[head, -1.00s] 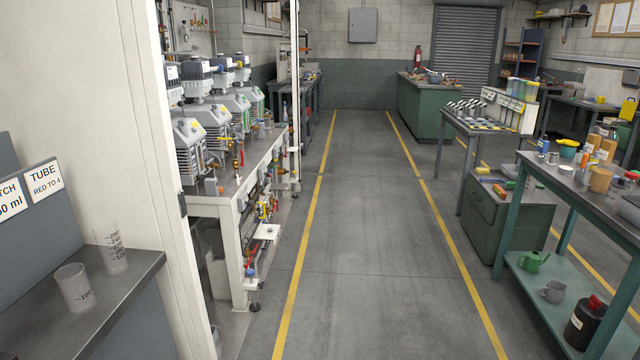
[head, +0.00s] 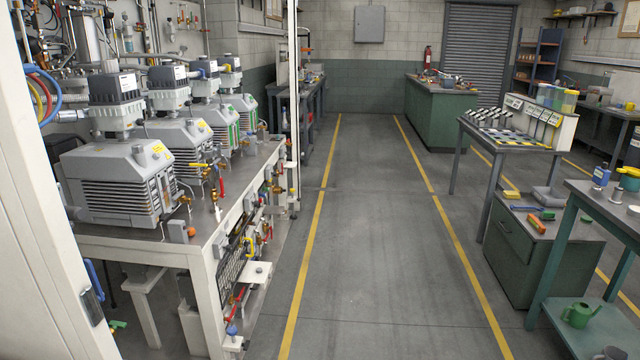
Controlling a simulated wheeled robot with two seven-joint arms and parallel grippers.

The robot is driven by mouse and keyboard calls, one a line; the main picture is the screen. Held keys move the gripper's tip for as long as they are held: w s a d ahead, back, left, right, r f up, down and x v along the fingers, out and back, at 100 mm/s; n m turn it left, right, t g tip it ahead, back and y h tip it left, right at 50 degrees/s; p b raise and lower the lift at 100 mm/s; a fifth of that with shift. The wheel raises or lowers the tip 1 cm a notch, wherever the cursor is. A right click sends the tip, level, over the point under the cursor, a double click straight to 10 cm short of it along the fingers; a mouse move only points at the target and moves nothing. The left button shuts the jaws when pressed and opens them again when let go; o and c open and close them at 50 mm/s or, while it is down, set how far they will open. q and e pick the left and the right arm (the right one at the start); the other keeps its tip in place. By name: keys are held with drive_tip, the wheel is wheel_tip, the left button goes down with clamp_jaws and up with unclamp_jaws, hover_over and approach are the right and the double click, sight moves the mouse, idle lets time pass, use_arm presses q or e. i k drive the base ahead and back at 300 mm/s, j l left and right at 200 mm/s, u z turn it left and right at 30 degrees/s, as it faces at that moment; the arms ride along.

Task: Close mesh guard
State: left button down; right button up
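A row of several grey vacuum pumps (head: 115,185) stands on a white-framed bench (head: 205,255) at the left. A dark mesh panel (head: 232,268), which looks like the mesh guard, is under the bench top on its aisle side, among valves and pipes. It is small and seen at a steep angle, so I cannot tell how far open it stands. Neither of my grippers is in view.
A white wall or door edge (head: 50,220) with a dark latch rises close at the left. The aisle floor (head: 365,230) between the yellow lines is clear. At the right stand a green cabinet (head: 530,255), a table with a rack (head: 510,130), and a green-framed bench (head: 560,235).

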sight(247, 255)
drive_tip(key=i, duration=2.9)
drive_tip(key=u, duration=0.05)
